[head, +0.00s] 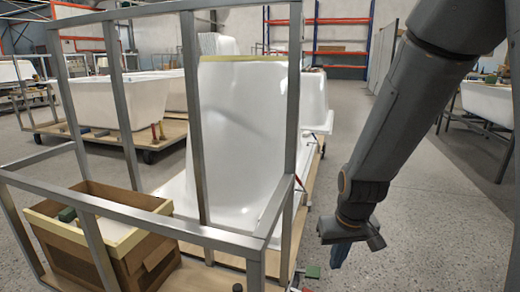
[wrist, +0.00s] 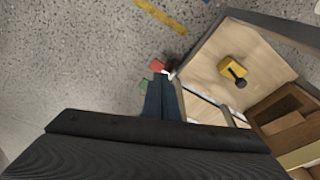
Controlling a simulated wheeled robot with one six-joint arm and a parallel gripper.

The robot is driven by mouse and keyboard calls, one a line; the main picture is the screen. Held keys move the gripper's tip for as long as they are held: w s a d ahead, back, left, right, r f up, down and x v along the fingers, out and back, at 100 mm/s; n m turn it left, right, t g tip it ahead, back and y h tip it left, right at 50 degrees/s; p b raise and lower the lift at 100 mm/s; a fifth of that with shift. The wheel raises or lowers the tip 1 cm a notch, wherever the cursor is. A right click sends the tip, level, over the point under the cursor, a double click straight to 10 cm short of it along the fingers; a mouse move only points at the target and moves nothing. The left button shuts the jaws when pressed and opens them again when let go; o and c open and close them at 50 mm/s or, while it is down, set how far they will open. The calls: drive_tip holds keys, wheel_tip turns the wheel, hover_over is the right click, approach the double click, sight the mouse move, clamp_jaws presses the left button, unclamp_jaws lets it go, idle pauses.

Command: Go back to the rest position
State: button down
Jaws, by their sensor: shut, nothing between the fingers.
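My gripper (head: 338,258) hangs from my arm on the right side of the head view, pointing down over the grey floor. It is to the right of the metal-framed trolley (head: 278,215). Its bluish fingers (wrist: 160,98) also show in the wrist view, shut together with nothing between them. The wrist view looks down on the speckled floor and a plywood trolley deck (wrist: 215,60). A large white bathtub shell (head: 240,130) stands on end behind the metal frame, left of my arm.
A cardboard box (head: 150,262) sits inside the frame at lower left. A green piece (head: 312,271) and a red piece (wrist: 157,65) are near the trolley corner, close to my fingers. A yellow object (wrist: 233,68) lies on the deck. Floor right of my arm (head: 440,220) is clear.

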drive_tip(key=s+r+m, duration=0.1)
drive_tip(key=s+r, duration=0.3)
drive_tip(key=s, duration=0.2)
drive_tip(key=s+a+r+n+g+y+p, duration=0.1)
drive_tip(key=s+a+r+n, duration=0.25)
drive_tip(key=s+a, duration=0.55)
drive_tip(key=s+a+r+n+g, duration=0.15)
drive_tip(key=s+a+r, duration=0.35)
drive_tip(key=a, duration=0.6)
drive_tip(key=d+r+m+p, duration=0.2)
drive_tip(key=d+r+p, duration=0.8)
drive_tip(key=p, duration=0.6)
drive_tip(key=s+d+r+m+h+p, duration=0.1)
drive_tip(key=d+r+m+p, duration=0.2)
drive_tip(key=d+r+p, duration=0.7)
wheel_tip(320, 180, up, 5)
drive_tip(key=p, duration=0.6)
drive_tip(key=shift+s+f+p, duration=0.2)
drive_tip(key=shift+p, duration=0.1)
